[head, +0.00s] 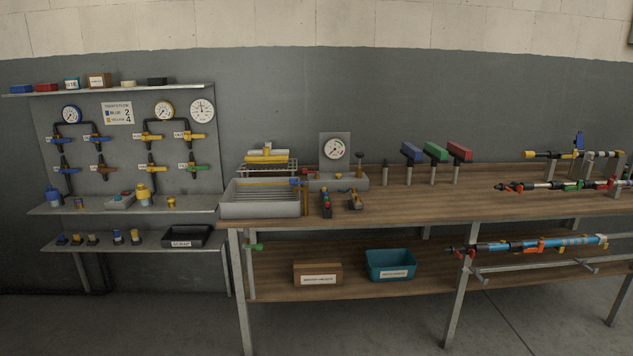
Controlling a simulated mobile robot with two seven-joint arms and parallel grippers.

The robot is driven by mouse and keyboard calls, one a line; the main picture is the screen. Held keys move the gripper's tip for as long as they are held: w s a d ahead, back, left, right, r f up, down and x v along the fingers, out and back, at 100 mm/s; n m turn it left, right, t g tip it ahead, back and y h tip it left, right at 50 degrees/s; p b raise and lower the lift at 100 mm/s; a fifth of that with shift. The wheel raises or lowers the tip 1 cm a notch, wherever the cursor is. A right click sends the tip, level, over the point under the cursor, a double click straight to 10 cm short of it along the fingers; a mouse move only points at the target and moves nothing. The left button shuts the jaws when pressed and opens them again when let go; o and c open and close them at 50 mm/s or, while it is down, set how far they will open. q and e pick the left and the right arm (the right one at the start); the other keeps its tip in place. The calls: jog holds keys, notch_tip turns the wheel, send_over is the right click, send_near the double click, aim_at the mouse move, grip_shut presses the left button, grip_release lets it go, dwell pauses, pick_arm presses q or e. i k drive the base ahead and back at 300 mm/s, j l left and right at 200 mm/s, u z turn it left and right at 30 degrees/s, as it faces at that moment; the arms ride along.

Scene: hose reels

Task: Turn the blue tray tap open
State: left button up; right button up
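A grey tray (259,205) stands on the left end of the wooden workbench. Neither of my grippers is in view.
A gauge block (336,182) and small fittings (326,203) stand right of the tray. A green handle (257,246) is below the bench top. A wall panel (115,160) at left carries blue, yellow, orange and green taps. The bench middle (420,200) is clear.

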aim_at(293, 181)
jog(key=i+j+z, duration=0.1)
jog(key=z, duration=0.25)
jog(key=i+j+z, duration=0.2)
jog(key=z, duration=0.2)
jog(key=i+j+z, duration=0.15)
jog(key=z, duration=0.2)
jog(key=i+j+z, duration=0.1)
jog(key=j, duration=0.25)
jog(key=i+j+z, duration=0.15)
jog(key=j, duration=0.25)
jog(key=i+j+z, duration=0.1)
jog(key=j, duration=0.25)
